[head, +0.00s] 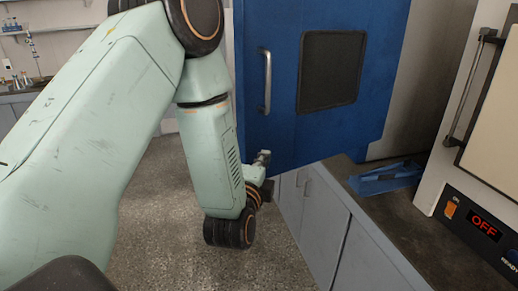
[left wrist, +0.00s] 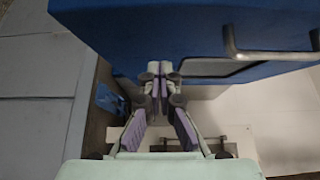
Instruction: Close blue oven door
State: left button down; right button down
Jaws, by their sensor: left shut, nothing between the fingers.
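The blue oven door (head: 285,130) has a silver vertical handle (head: 267,82) and a dark window (head: 331,70). It juts out past the counter's front edge and appears to stand open. My left gripper (head: 263,158) is shut and empty, at the door's lower left corner in the head view. In the left wrist view its fingertips (left wrist: 160,72) meet just below the door's blue edge (left wrist: 150,35), with the handle (left wrist: 270,54) off to the right. Whether the fingers touch the door I cannot tell. My right gripper is not in view.
A grey counter with cabinets (head: 312,205) runs below the door. A blue object (head: 385,178) lies on the countertop. A white appliance with a red OFF display (head: 484,222) stands at the right. The floor (head: 160,220) is clear. A shelf and bench stand far left.

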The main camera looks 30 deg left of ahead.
aim_at(264, 141)
pick_arm(q)
jog(key=shift+w+a+p, duration=0.3)
jog(key=shift+w+a, duration=1.8)
jog(key=shift+w, duration=0.05)
jog(key=shift+w+d+f, duration=0.1)
jog(key=shift+w+d, duration=0.1)
jog(key=shift+a, duration=0.1)
